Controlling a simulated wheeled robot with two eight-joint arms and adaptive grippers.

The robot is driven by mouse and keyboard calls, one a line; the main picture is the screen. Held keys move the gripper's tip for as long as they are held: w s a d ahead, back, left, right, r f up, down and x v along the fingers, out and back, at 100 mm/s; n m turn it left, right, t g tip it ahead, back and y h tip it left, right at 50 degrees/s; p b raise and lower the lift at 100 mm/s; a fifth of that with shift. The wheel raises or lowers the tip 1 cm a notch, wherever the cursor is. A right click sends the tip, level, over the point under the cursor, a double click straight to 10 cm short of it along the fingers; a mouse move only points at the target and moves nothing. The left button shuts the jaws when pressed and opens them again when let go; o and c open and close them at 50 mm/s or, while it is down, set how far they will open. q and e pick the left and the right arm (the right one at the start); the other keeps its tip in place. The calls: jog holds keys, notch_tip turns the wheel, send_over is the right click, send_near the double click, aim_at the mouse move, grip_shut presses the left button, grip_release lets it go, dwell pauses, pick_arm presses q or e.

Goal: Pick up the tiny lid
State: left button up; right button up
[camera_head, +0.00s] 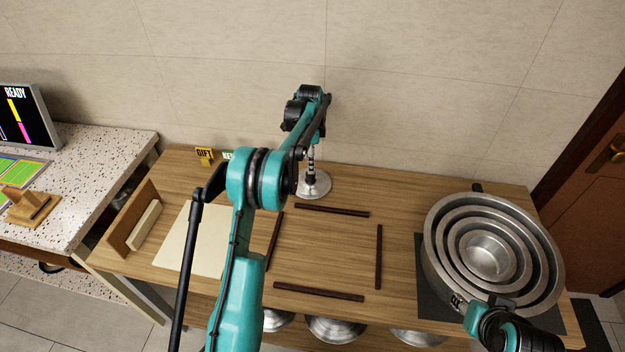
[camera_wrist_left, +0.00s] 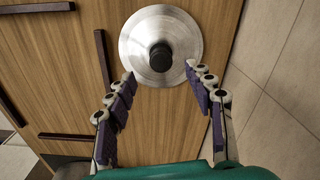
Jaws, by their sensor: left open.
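A small round metal lid (camera_head: 314,187) with a dark knob lies on the wooden counter near its back edge. It also shows in the left wrist view (camera_wrist_left: 135,40), knob up. My left gripper (camera_wrist_left: 158,69) is open and points down over the lid, its fingertips to either side of the knob and near the lid's front rim. No contact can be made out. In the head view my left gripper (camera_head: 312,155) is partly hidden by its own arm. My right arm's end (camera_head: 485,312) is at the lower right, by the pots; its fingers are not clear.
Nested metal pots (camera_head: 433,250) stand on a dark mat (camera_head: 422,300) at the right. Dark strips (camera_head: 332,210) mark a square mid-counter. A pale board (camera_head: 190,240) and a GIFT sign (camera_head: 204,155) are at left. Several lids (camera_head: 335,328) show below the counter. The wall is close behind.

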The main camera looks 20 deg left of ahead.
aim_at(311, 175)
pick_arm(q)
notch_tip(311, 175, down, 8)
jog(key=b, duration=0.3)
jog(key=shift+w+r, duration=0.1)
jog(key=shift+w, duration=0.05)
jog(key=shift+r, duration=0.15)
grip_shut()
